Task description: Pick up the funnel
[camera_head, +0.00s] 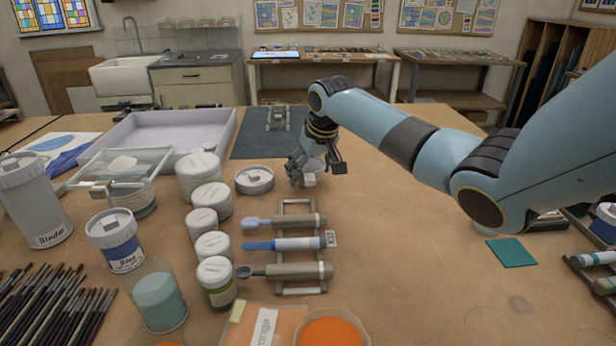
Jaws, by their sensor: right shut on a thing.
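My right gripper (318,172) comes in from the right and points down over the middle of the table. Its dark fingers are shut on the funnel (312,163), a pale, greyish rounded piece that shows only in part between them. The fingers hide most of its shape. A small white piece shows just below the fingers; I cannot tell whether it is part of the funnel, or whether the funnel touches the table. My left gripper is not in view.
A rack (298,290) with tools lies in front. A dark mat (250,140) lies behind. The table right of the gripper is mostly clear around a teal sheet (511,252).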

